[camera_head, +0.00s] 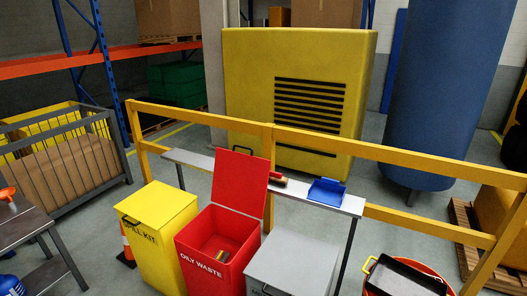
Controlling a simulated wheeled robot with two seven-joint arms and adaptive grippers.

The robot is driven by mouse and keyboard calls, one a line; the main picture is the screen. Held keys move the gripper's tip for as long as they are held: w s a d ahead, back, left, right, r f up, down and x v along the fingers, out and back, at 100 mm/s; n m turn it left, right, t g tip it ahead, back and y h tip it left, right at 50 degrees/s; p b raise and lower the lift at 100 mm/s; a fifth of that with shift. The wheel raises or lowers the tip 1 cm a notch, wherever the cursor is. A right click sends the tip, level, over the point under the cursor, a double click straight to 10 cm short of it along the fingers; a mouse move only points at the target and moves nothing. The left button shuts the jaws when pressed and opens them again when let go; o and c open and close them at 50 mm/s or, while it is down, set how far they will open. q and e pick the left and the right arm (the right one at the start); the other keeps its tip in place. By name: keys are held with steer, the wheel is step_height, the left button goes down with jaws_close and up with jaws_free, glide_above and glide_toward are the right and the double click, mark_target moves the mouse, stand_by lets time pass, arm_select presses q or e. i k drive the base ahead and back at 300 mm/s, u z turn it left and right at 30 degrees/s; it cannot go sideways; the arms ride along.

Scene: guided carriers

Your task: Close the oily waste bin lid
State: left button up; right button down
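The red oily waste bin (211,258) stands on the floor at the lower middle of the head view, with "OILY WASTE" lettered on its front. Its red lid (240,181) is open and stands nearly upright at the back of the bin. Neither of my grippers is in view.
A yellow spill kit bin (158,213) stands left of the red bin, and a grey bin (293,266) stands close on its right. Behind are a narrow shelf (190,160) with a brush and blue dustpan (327,190), and a yellow railing (400,164).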

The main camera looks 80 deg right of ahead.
mark_target(239, 182)
steer(key=z, duration=1.4)
